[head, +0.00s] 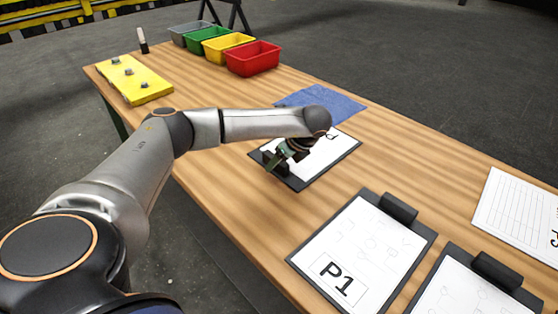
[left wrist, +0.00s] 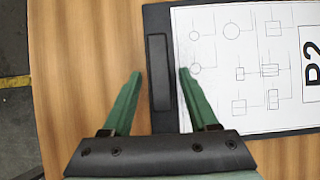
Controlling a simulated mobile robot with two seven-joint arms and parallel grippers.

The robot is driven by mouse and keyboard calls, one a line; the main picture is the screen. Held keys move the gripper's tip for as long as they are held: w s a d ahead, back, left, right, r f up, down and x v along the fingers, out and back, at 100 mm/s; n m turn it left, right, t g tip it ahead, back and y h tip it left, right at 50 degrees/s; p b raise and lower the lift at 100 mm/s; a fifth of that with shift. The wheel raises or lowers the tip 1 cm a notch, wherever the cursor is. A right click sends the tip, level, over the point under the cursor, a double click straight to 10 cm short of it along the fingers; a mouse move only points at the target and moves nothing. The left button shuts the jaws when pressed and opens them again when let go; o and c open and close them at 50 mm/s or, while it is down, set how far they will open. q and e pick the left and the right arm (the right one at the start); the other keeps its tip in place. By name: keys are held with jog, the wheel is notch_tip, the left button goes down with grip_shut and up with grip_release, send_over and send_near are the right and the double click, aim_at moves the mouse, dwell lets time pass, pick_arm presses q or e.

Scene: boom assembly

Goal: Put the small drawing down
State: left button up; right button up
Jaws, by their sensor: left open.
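The small drawing is a white sheet marked P2 (left wrist: 230,60) on a dark clipboard (left wrist: 156,18). In the head view the clipboard (head: 293,181) lies flat on the wooden table, partly hidden by my left arm. My left gripper (head: 279,158) is at the clip end of this clipboard. In the left wrist view its green fingers (left wrist: 160,74) are open, one on each side of the black clip (left wrist: 159,88). I cannot tell whether either finger touches the clip. My right gripper is not in view.
A clipboard marked P1 (head: 366,238), another clipboard (head: 465,290) and a lined sheet (head: 515,215) lie to the right. A blue cloth (head: 345,104) lies behind. A yellow board (head: 135,82) and several bins, including a red one (head: 253,60), stand at the far end.

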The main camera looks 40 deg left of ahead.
pick_arm(q)
jog(key=shift+r, duration=0.3)
jog(key=b+v, duration=0.1)
jog(key=v, duration=1)
jog(key=shift+d+r, duration=0.25)
jog(key=shift+r, duration=0.05)
jog(key=shift+d, duration=0.1)
